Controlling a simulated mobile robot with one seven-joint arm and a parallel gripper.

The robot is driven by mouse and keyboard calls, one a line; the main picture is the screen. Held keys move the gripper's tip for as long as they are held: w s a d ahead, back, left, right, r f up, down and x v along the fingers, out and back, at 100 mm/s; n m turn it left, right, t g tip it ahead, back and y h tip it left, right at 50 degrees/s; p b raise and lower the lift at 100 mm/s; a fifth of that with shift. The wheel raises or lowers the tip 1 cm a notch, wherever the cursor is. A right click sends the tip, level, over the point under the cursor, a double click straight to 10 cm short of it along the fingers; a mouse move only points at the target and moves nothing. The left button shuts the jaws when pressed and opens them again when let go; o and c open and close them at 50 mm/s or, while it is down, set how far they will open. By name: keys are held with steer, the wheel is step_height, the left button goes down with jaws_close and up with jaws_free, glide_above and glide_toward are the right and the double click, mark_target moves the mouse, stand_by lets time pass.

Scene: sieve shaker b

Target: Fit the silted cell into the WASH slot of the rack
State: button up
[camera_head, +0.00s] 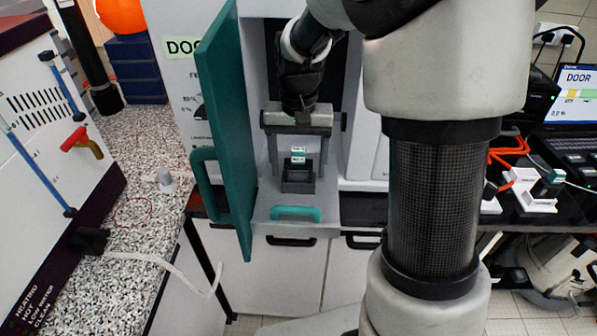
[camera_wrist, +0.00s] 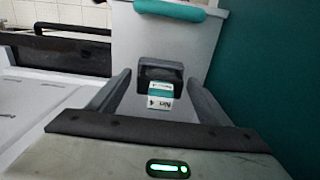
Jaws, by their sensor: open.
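A small cell (camera_head: 298,155) with a white and teal label stands in a dark square holder (camera_head: 298,186) on a grey drawer tray in the open machine. In the wrist view the cell (camera_wrist: 160,92) shows its printed label between my fingers, with the dark holder (camera_wrist: 160,70) around or behind it. My gripper (camera_head: 297,168) points down over the holder, open, with one finger on each side of the cell. Both fingers (camera_wrist: 160,82) look apart from it. I cannot read whether this is the silted cell. No WASH slot can be made out.
A teal door (camera_head: 226,125) stands open close to the left of my gripper. The tray has a teal handle (camera_head: 297,213) in front. A speckled counter (camera_head: 135,240) lies left. At right, a white fixture (camera_head: 527,192) with a teal-topped piece stands near orange cables (camera_head: 510,150).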

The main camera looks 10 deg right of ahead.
steer(key=c, duration=1.3)
steer(key=shift+r, duration=0.2)
